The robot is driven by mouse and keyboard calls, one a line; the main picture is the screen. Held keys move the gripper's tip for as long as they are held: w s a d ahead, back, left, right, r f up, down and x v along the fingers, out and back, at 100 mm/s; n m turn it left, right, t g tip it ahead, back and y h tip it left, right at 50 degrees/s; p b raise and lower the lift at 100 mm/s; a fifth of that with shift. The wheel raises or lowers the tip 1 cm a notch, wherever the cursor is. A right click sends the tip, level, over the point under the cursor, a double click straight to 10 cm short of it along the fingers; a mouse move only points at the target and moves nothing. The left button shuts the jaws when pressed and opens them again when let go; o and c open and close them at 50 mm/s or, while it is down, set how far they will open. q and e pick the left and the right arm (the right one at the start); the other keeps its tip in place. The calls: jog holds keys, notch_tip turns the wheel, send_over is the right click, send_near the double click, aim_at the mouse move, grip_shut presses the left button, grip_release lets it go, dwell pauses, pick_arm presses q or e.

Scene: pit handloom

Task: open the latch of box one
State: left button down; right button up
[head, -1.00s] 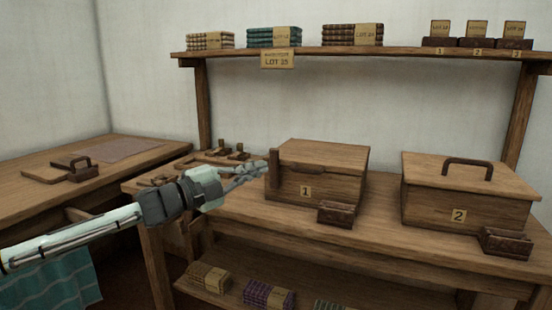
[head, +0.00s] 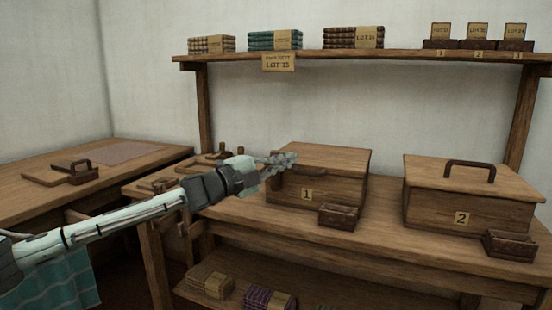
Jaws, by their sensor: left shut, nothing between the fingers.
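Box one (head: 335,194) is a wooden box with a closed lid and a tag "1" on its front, standing on the middle table. My left gripper (head: 290,160) is shut and empty at the box's upper left front corner. It covers the upright dark latch piece there, so I cannot tell how the latch stands or whether the gripper touches it. My right gripper is not in view.
Box two (head: 425,208), with a handle on its lid, stands to the right. Small dark trays (head: 339,216) sit in front of both boxes. A shelf (head: 390,54) with folded cloth stacks is above. A side table (head: 120,155) is at left.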

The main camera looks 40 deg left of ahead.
pick_arm(q)
jog(key=shift+w+a+f, duration=0.15)
jog(key=shift+w+a, duration=0.05)
jog(key=shift+a, duration=0.7)
jog(key=shift+w+a+f, duration=0.15)
jog(key=shift+w+a, duration=0.05)
jog(key=shift+a, duration=0.7)
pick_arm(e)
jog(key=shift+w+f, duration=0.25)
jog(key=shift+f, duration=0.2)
pick_arm(q)
jog(key=shift+a, duration=0.15)
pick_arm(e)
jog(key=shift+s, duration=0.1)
